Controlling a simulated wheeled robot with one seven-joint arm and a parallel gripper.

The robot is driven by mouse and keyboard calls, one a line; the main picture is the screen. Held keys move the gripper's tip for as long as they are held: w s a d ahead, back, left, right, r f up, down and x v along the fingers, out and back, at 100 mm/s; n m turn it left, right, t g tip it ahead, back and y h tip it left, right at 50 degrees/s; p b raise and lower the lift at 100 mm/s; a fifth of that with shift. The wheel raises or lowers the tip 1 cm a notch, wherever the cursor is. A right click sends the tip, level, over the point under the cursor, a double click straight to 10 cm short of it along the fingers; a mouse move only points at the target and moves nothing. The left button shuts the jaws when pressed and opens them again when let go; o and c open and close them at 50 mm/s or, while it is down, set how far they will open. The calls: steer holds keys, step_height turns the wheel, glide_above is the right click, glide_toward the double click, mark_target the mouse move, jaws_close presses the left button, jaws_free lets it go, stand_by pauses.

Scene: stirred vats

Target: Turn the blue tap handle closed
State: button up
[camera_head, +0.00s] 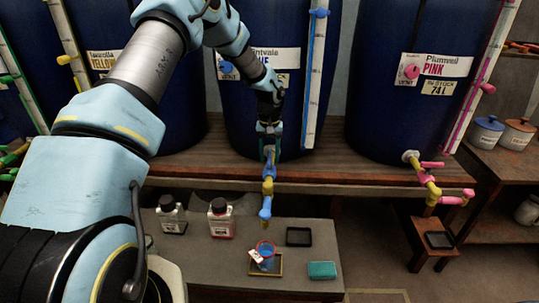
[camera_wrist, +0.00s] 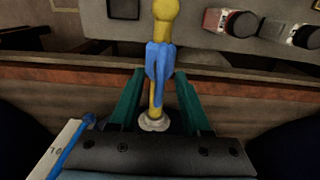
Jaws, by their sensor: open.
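The blue tap handle (camera_wrist: 159,62) sits on a yellow pipe in the wrist view and looks roughly in line with that pipe. In the head view the blue tap (camera_head: 267,187) is at the front of the middle vat, with a blue spout (camera_head: 265,211) below it. My gripper (camera_wrist: 159,76) is open, with one green finger on each side of the handle. Small gaps seem to show between fingers and handle; contact is hard to tell. In the head view my gripper (camera_head: 268,147) comes down from above the tap and partly hides it.
The pink vat's tap (camera_head: 433,188) stands to the right. A white gauge strip (camera_head: 314,80) rises beside my wrist.

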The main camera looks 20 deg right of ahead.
steer(key=shift+f, duration=0.4)
steer(key=shift+c, duration=0.3)
jaws_close()
